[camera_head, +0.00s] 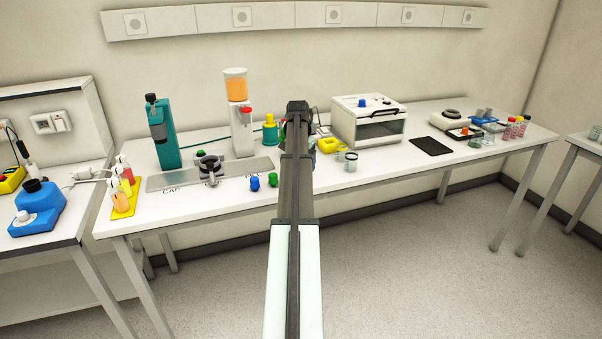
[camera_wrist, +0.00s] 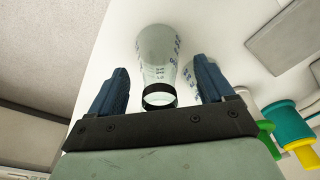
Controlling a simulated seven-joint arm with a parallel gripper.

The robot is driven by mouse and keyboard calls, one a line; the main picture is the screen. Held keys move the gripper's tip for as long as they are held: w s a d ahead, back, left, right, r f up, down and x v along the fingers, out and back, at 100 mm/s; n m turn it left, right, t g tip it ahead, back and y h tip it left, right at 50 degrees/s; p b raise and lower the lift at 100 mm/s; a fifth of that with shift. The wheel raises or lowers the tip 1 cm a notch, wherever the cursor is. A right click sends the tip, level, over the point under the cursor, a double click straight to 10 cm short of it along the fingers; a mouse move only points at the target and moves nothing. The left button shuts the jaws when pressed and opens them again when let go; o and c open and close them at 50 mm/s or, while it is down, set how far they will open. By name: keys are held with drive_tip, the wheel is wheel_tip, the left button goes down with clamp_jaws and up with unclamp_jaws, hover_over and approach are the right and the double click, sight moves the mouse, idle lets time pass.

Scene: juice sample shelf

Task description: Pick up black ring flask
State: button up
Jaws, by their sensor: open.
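In the wrist view, a clear glass flask (camera_wrist: 157,48) with dark printed marks has a black ring (camera_wrist: 159,96) around its neck. The flask lies between the two blue fingers of my gripper (camera_wrist: 160,66), with gaps on both sides. My gripper is open, and the neck points towards its palm. A second marked glass piece (camera_wrist: 188,68) is partly hidden behind the right finger. In the head view, my arm covers most of the gripper area, and I cannot pick out the black ring there.
Glassware (camera_head: 351,161) and a yellow ring-shaped item (camera_head: 328,146) stand right of my arm. A teal and yellow item (camera_head: 269,131) stands left of it. Blue (camera_head: 255,183) and green (camera_head: 273,180) pieces lie near the front edge. A white boxy device (camera_head: 368,122) stands behind right.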

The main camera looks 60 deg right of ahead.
drive_tip(key=shift+f, duration=0.6)
drive_tip(key=c, duration=1.1)
drive_tip(key=shift+r, duration=0.1)
